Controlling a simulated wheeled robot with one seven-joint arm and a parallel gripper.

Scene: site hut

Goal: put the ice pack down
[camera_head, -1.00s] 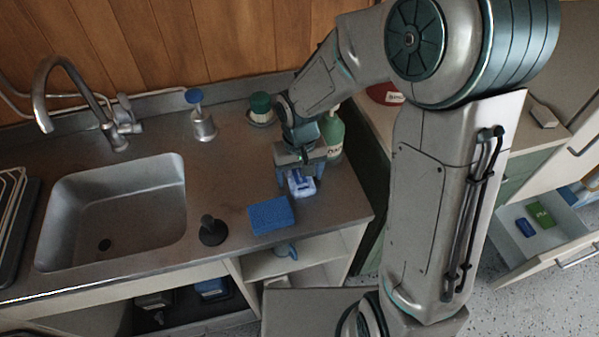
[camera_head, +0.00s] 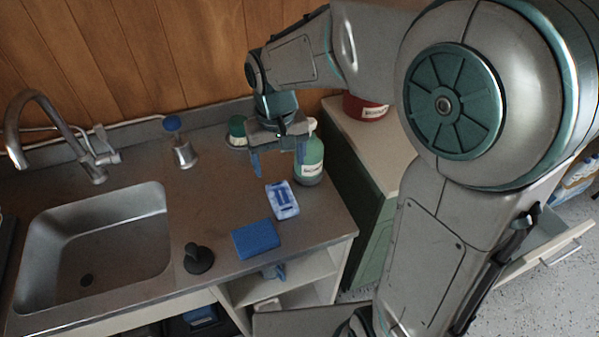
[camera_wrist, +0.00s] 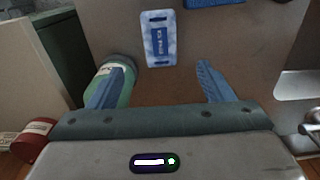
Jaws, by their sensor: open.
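The ice pack (camera_head: 282,200), white and blue with a dark blue label, lies flat on the steel counter (camera_head: 215,215) to the right of the sink. It also shows in the wrist view (camera_wrist: 161,38), beyond the fingertips. My gripper (camera_head: 278,165) is open and empty above the counter, behind and above the ice pack and apart from it. Its two blue fingers are spread wide in the wrist view (camera_wrist: 163,78).
A green bottle (camera_head: 309,162) stands close to the right finger. A blue sponge (camera_head: 256,239) and a black stopper-like object (camera_head: 198,258) lie towards the front. A blue-topped dispenser (camera_head: 183,150) and a green-topped container (camera_head: 237,128) stand behind. The sink (camera_head: 95,250) is left.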

